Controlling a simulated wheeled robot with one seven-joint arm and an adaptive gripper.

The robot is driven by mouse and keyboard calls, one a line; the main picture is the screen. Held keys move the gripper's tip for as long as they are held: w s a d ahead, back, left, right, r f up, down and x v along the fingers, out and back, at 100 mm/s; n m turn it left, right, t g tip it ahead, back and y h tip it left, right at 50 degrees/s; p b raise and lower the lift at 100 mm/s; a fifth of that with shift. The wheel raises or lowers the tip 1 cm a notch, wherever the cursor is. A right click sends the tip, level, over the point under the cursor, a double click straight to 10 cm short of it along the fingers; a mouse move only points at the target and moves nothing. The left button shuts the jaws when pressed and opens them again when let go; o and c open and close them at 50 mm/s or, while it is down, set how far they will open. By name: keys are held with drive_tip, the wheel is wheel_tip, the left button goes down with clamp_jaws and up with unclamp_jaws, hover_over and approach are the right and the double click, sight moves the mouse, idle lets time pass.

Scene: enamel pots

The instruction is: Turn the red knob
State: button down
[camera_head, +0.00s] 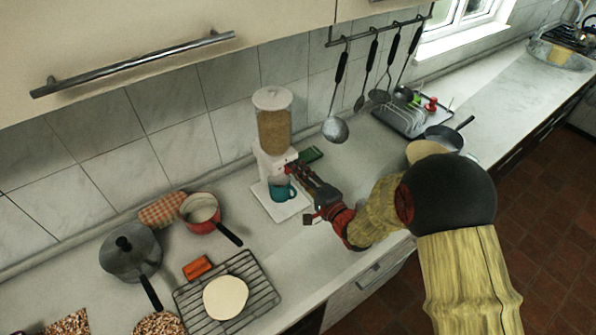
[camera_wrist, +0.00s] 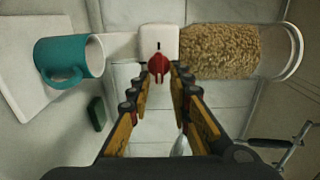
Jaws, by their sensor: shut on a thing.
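The red knob (camera_wrist: 158,64) is on the white front of a grain dispenser, in the middle of the wrist view. The dispenser (camera_head: 273,125) has a clear container of tan grain over a white body and base. My gripper (camera_wrist: 159,72) has its fingertips on both sides of the knob and is shut on it. In the head view my gripper (camera_head: 295,168) reaches the dispenser's front from the right and largely hides the knob. A teal mug (camera_head: 281,189) stands on the dispenser's base below the knob; it also shows in the wrist view (camera_wrist: 60,60).
A red pan (camera_head: 201,213), a grey lidded pot (camera_head: 129,250) and a wire rack (camera_head: 260,283) with a pale disc are left on the counter. Ladles and utensils hang from a rail (camera_head: 380,25) above. A green block (camera_head: 309,155) lies beside the dispenser.

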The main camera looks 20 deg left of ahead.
drive_tip(key=shift+f, duration=0.15)
drive_tip(key=c, duration=1.9)
unclamp_jaws()
drive_tip(key=v, duration=1.2)
drive_tip(key=shift+w, duration=0.1)
